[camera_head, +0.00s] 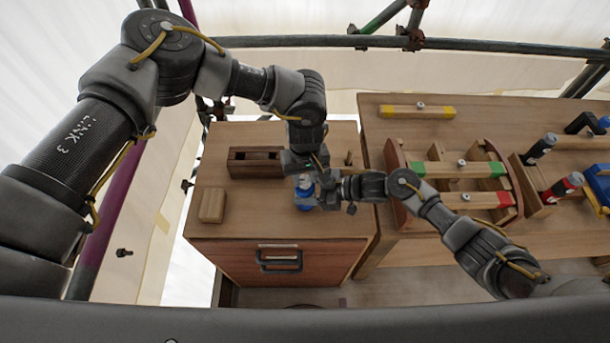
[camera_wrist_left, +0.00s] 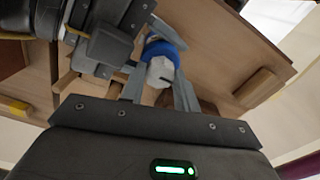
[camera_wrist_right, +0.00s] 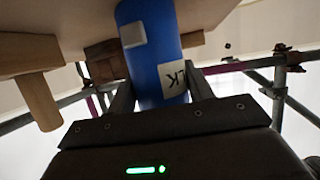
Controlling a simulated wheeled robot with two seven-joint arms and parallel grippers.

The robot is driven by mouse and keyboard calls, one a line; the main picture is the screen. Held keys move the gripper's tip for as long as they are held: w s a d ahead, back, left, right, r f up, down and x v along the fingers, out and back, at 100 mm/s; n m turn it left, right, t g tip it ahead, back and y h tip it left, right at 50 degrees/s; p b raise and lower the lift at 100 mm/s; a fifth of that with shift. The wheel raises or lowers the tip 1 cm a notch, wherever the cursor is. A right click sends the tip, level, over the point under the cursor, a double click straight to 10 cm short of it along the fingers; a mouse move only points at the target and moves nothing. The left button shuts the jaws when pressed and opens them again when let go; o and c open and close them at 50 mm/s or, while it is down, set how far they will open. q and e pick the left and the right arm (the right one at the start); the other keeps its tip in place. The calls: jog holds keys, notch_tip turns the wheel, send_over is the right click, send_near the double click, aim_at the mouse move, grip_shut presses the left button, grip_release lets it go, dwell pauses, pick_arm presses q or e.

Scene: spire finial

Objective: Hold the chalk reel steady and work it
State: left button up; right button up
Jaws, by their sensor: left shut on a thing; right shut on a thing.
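The chalk reel (camera_head: 305,201) is a small blue body over the wooden cabinet top, partly covered by both grippers in the head view. In the right wrist view the reel (camera_wrist_right: 150,45) is a blue cylinder with a white lettered label and a pale grey block on its side. My right gripper (camera_head: 328,194) reaches in from the right and is shut on the blue body. My left gripper (camera_head: 303,180) comes from above and is shut on the reel. In the left wrist view, the reel's pale grey end (camera_wrist_left: 160,72) shows between the left fingers, with blue behind it.
The cabinet top (camera_head: 240,222) holds a dark slotted wooden box (camera_head: 255,162) and a small wooden block (camera_head: 211,205). A bench at right carries a curved wooden rack (camera_head: 405,205) with green- and red-ended bars, and several tools. Scaffold tubes (camera_head: 450,45) run behind.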

aim_at(305, 180)
pick_arm(q)
jog(key=o, duration=1)
notch_tip(305, 180, up, 12)
dwell(0.3)
pick_arm(e)
jog(key=o, duration=1.1)
jog(key=v, duration=1.2)
